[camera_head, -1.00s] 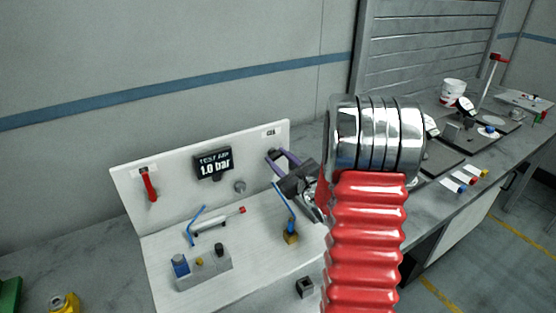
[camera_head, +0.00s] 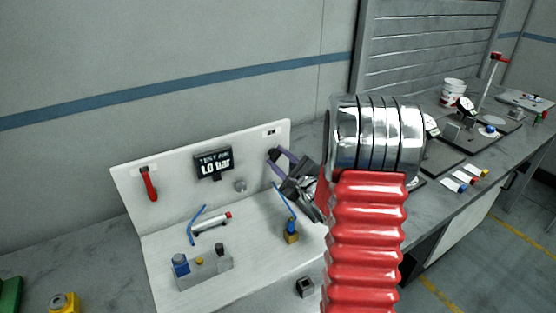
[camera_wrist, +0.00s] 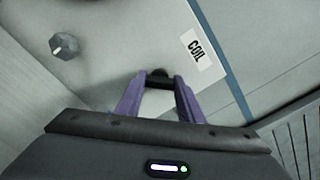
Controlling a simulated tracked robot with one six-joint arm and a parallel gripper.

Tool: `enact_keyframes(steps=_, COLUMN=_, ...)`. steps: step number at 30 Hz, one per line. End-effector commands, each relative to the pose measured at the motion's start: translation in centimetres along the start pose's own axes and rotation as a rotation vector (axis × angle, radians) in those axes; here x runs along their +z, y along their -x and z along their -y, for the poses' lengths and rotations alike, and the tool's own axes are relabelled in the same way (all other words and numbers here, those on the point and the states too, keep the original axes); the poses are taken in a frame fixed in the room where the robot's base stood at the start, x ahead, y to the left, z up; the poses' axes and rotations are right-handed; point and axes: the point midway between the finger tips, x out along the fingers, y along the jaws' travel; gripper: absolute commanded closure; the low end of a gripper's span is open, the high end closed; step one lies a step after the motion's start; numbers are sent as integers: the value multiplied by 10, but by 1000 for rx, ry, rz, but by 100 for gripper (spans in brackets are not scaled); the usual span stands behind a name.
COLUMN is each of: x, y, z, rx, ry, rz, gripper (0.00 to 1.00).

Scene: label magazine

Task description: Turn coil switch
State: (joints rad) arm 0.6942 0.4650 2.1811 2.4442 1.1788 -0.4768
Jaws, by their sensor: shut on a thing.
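The coil switch is a small dark knob (camera_wrist: 158,74) on the white upright panel, below a "COIL" label (camera_wrist: 197,49) in the wrist view. My gripper, with purple fingers (camera_wrist: 158,84), is shut on the knob, one finger on each side. In the head view my gripper (camera_head: 278,155) reaches the upper right of the panel (camera_head: 130,184), just under the label. The knob is hidden by the fingers there, and its exact angle is hard to tell.
A display (camera_head: 213,165) reading 1.0 bar, a red lever (camera_head: 149,184) and a grey knob (camera_head: 240,186) are on the panel. A cylinder (camera_head: 213,222), blue tubes and a grey block (camera_head: 205,269) are on the white base. Bench to the right holds other stations.

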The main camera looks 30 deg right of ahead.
Motion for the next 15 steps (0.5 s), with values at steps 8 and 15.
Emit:
enact_keyframes(steps=8, x=1, y=0, z=-3, rx=5, ry=-2, rz=2, gripper=55)
enact_keyframes(steps=15, x=0, y=0, z=-1, rx=3, ry=-2, rz=1, gripper=47)
